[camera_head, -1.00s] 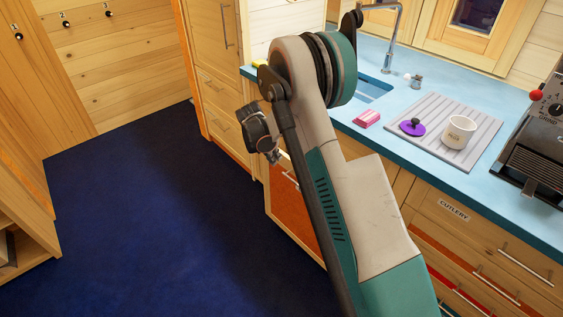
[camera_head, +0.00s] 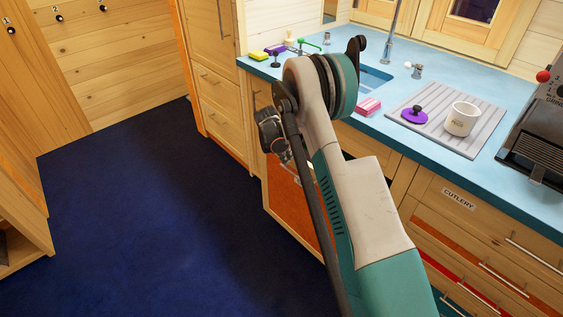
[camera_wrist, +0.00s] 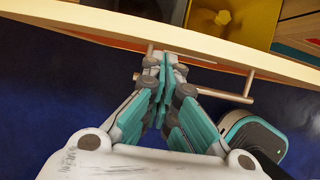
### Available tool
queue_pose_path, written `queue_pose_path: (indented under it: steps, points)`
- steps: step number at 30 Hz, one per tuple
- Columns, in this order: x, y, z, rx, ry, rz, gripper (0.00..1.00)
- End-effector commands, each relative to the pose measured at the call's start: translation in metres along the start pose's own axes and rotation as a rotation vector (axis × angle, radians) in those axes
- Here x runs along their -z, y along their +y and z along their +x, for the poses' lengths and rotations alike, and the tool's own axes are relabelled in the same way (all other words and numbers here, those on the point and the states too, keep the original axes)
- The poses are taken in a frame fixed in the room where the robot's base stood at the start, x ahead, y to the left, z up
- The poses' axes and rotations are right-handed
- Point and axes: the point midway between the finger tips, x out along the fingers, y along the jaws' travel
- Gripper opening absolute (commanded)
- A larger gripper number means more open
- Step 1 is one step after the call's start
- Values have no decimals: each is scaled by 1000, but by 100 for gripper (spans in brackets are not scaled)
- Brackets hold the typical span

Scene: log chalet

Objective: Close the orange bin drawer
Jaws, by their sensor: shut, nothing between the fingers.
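The bin drawer has a wooden frame and an orange front panel (camera_head: 288,195) in the head view. It stands out from the counter's cabinets, open. In the wrist view its pale front edge (camera_wrist: 90,22) crosses the top, with a yellow bin (camera_wrist: 222,30) and a grey one behind it. A bar handle (camera_wrist: 232,97) sits on the front's outer side. My gripper (camera_wrist: 163,62) is shut and empty, at the handle and close to the outer face. I cannot tell whether it touches. In the head view my arm hides part of the drawer and the fingertips.
The blue counter (camera_head: 400,75) holds a pink sponge (camera_head: 368,107), a drying mat (camera_head: 480,130) with a mug (camera_head: 461,119), and a grinder (camera_head: 540,140). The cutlery drawer (camera_head: 480,215) is right of my arm. Dark blue floor (camera_head: 140,210) is clear on the left.

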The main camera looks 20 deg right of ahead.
Motion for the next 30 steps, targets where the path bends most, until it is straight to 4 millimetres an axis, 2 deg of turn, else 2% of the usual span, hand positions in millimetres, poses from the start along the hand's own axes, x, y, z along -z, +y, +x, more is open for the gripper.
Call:
queue_pose_path:
  steps: [13,16,21,24,30]
  points:
    - [-7,0,2,0,0,2,0]
    - [-23,0,8,1,0,4,0]
    - [-61,-1,24,2,0,5,0]
    - [-76,-1,31,1,1,4,0]
    - [-83,0,33,0,1,1,0]
